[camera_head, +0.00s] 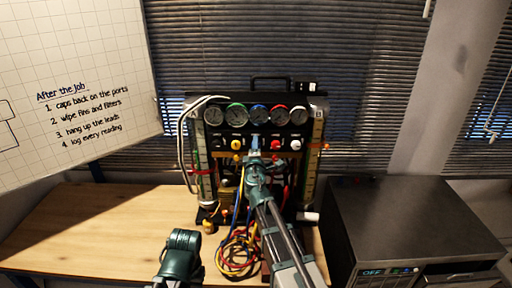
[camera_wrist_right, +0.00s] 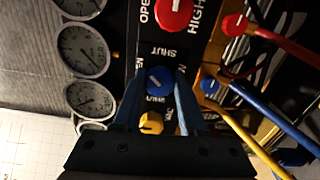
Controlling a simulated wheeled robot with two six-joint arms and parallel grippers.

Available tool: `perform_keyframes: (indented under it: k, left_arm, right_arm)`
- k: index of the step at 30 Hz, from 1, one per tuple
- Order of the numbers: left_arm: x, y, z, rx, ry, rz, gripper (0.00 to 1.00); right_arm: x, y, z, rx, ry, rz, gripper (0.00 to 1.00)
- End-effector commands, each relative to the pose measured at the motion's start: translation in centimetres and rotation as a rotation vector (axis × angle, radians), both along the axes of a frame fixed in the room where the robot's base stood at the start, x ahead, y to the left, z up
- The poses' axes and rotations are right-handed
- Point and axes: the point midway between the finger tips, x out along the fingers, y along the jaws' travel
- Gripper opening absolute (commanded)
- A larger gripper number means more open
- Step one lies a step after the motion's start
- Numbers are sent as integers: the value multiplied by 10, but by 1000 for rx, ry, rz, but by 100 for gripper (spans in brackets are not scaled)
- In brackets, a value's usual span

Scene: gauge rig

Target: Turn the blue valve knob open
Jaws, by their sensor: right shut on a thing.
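The blue valve knob (camera_wrist_right: 158,80) is on the black valve panel, between a red knob and a yellow knob, in the right wrist view. A pale slanting line shows on its face, and SHUT labels are printed near it. My right gripper (camera_head: 256,144) reaches up to the panel in the head view and covers the blue knob there. In the wrist view its two blue fingers are shut on the knob, one on each side.
The gauge rig (camera_head: 302,128) has a row of dials above the yellow (camera_head: 236,145), red (camera_head: 276,143) and white knobs (camera_head: 295,145). Coloured leads (camera_head: 237,258) hang in front. A dark box (camera_head: 410,222) stands at right. The wooden bench (camera_head: 85,225) is clear at left.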

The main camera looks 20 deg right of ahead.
Motion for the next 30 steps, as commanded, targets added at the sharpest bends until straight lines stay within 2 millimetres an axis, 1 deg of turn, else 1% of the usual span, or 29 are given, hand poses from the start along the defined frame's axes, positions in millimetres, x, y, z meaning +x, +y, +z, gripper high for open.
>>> perform_keyframes:
  k: [9, 18, 24, 30]
  left_arm:
    - [0, 0, -1, 0, 0, 0, 50]
    - [0, 0, -1, 0, 0, 0, 50]
    - [0, 0, -1, 0, 0, 0, 50]
    - [0, 0, -1, 0, 0, 0, 50]
  right_arm:
    - [-1, 1, -1, -283, 82, 1, 0]
    - [-1, 1, -1, -508, 146, 1, 0]
    - [-2, 1, -1, -610, 176, 2, 0]
    - [-2, 1, -1, -670, 193, 2, 0]
